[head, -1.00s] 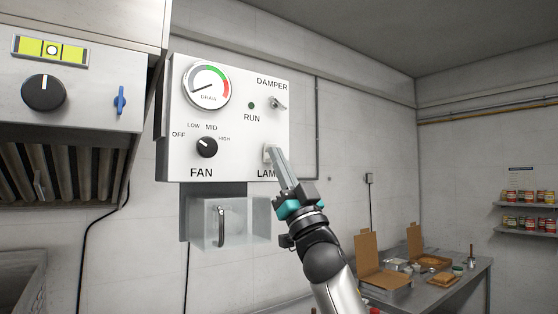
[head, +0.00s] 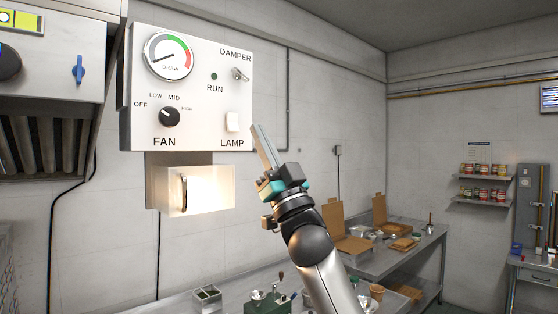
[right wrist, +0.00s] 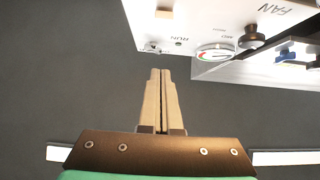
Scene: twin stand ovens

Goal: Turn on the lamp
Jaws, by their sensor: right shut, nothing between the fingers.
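The white lamp switch (head: 232,122) sits above the LAMP label at the lower right of the white control panel (head: 200,95). Below the panel, the boxy lamp housing (head: 208,190) glows warm white. My right gripper (head: 256,130) is shut and empty, just right of the panel's edge and apart from the switch. In the right wrist view my fingers (right wrist: 161,75) are together, with the switch (right wrist: 164,14) beyond their tips. My left gripper is not in view.
The panel also has a fan knob (head: 169,117), a damper toggle (head: 240,75) and a draw gauge (head: 168,56). A hood with a blue handle (head: 78,69) is at left. A steel table with open boxes (head: 347,228) stands at right.

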